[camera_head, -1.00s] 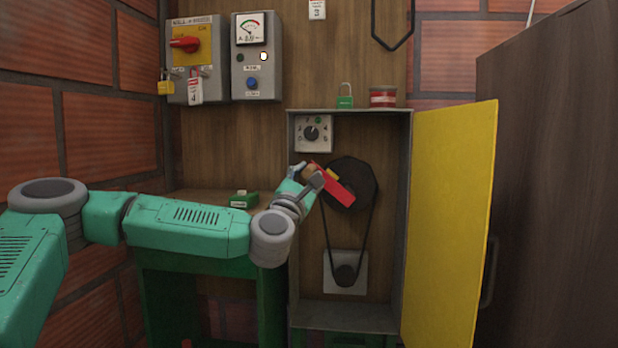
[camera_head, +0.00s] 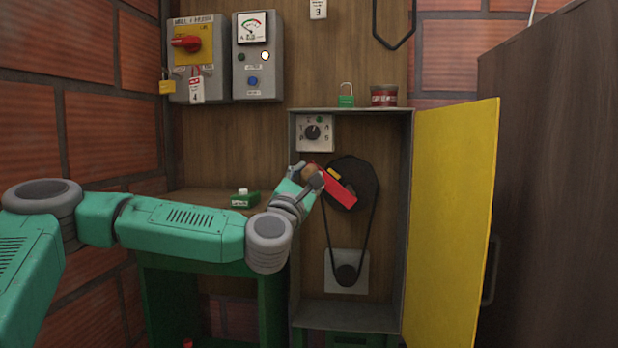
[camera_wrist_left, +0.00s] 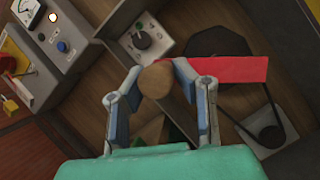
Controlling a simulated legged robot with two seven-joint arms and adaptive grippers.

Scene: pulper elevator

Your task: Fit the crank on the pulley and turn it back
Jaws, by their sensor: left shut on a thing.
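The black upper pulley (camera_head: 362,181) sits inside the open grey cabinet, with a belt (camera_head: 325,235) running down to a small lower pulley (camera_head: 347,274). The red crank (camera_head: 340,190) lies across the pulley's face, tilted down to the right, with a small yellow piece beside it. My left gripper (camera_head: 306,171) is shut on the crank's brown knob (camera_wrist_left: 156,82), at the crank's upper left end. In the left wrist view the red arm (camera_wrist_left: 232,69) extends right from the knob over the pulley. I cannot tell how fully the crank is seated. My right gripper is not in view.
The yellow cabinet door (camera_head: 450,220) stands open on the right. A dial box (camera_head: 314,133) is just above my gripper. A green padlock (camera_head: 346,97) and a red tin (camera_head: 384,96) stand on the cabinet top. A green box (camera_head: 244,200) lies on the left bench.

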